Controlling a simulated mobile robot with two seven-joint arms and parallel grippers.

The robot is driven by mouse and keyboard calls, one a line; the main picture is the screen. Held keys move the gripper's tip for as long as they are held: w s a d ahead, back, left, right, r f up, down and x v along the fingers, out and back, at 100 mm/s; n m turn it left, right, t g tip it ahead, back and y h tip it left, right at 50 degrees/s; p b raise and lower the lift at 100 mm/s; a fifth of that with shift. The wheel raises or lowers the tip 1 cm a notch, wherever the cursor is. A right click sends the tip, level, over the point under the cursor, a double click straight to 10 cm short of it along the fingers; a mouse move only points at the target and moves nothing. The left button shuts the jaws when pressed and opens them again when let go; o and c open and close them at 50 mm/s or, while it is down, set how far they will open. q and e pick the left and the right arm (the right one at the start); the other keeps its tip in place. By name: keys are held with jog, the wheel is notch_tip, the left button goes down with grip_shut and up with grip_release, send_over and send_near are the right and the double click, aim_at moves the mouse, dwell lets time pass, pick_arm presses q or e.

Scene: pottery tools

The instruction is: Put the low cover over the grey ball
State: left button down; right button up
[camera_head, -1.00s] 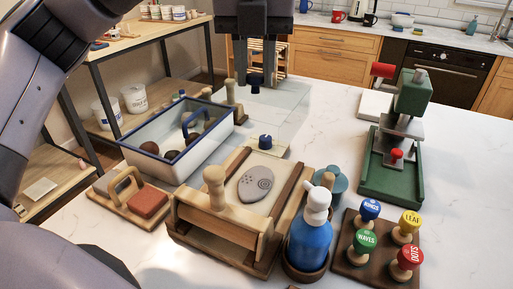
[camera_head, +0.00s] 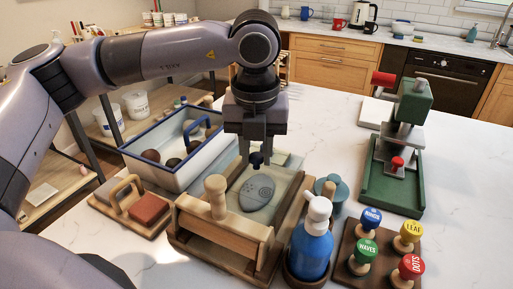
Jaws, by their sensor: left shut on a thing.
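My left gripper (camera_head: 258,162) hangs fingers down above the wooden work board and is shut on a dark blue knob (camera_head: 257,158). The knob appears to belong to a clear low cover (camera_head: 283,192), whose see-through body shows faintly over the board and is hard to outline. A flat grey oval piece with carved marks (camera_head: 257,193) lies on the board below. I cannot pick out the grey ball for certain; several dark or brown round lumps (camera_head: 151,156) lie in the blue-rimmed white bin (camera_head: 160,174). My right gripper is out of view.
A wooden block with a knob handle (camera_head: 215,196) stands at the board's front. A green press (camera_head: 390,187) stands further back.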

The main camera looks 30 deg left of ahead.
aim_at(255, 174)
pick_arm(q)
jog(key=shift+f, duration=0.15)
jog(key=c, duration=0.9)
grip_release()
jog(key=shift+o, duration=0.2)
notch_tip(255, 174, up, 12)
jog(key=s, duration=0.1)
jog(key=shift+s+d+r, duration=0.15)
jog(key=shift+d+r, duration=0.05)
jog(key=shift+d, duration=0.15)
jog(key=shift+s+f, duration=0.1)
